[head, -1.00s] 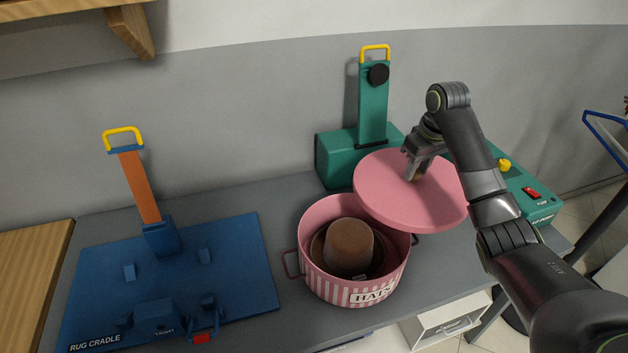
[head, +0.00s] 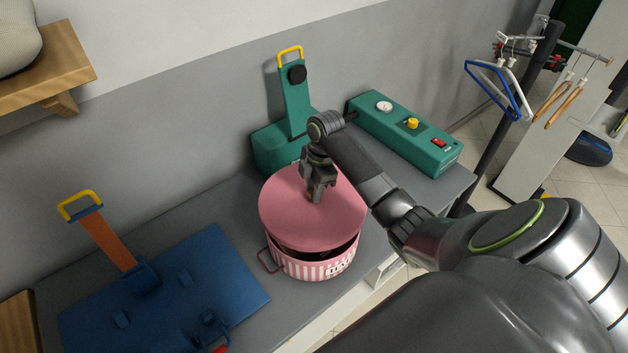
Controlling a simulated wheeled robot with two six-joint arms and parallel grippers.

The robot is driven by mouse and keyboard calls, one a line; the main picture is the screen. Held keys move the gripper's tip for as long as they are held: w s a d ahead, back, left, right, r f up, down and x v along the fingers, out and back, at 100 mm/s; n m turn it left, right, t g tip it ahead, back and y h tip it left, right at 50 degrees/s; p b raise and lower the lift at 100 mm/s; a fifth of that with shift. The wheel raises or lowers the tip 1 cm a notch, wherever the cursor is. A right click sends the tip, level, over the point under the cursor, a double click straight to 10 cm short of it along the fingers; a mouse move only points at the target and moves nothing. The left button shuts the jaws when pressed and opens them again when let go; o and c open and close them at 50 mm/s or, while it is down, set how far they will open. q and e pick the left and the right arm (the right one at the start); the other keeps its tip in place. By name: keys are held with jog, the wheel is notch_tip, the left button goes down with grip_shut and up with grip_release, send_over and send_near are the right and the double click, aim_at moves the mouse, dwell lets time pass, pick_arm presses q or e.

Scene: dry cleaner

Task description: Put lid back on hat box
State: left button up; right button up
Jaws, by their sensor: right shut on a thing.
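The pink round lid (head: 291,220) is over the striped pink hat box (head: 303,267), covering most of its opening. A dark gap shows between lid and rim at the front right, so the lid sits raised or tilted there. My right gripper (head: 314,197) is shut on the lid's knob, which is mostly hidden by the fingers. The hat inside the box is almost wholly hidden. The box stands on the grey counter, its left handle showing. My left gripper is not in view.
A blue rug cradle (head: 193,290) with an orange, yellow-handled lever lies left of the box. A green press (head: 273,148) stands close behind, and a green control box (head: 405,132) sits at the back right. A rack with hangers (head: 497,88) stands farther right.

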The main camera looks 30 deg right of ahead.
jog(key=shift+f+b, duration=0.4)
jog(key=shift+f, duration=0.05)
notch_tip(320, 180, down, 4)
jog(key=b, duration=0.4)
jog(key=shift+r, duration=0.25)
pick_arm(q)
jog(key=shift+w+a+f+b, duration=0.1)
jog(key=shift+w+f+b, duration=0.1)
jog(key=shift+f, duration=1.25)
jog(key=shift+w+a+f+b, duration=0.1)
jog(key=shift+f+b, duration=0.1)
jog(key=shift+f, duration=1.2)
pick_arm(e)
jog(key=shift+f, duration=1)
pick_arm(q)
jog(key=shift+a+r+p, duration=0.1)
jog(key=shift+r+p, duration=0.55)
pick_arm(e)
jog(key=shift+r, duration=0.1)
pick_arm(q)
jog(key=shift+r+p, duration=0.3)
pick_arm(e)
jog(key=shift+f, duration=0.2)
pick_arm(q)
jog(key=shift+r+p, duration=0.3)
pick_arm(e)
jog(key=o, duration=1.2)
jog(key=shift+c, duration=0.2)
jog(key=shift+o, duration=0.5)
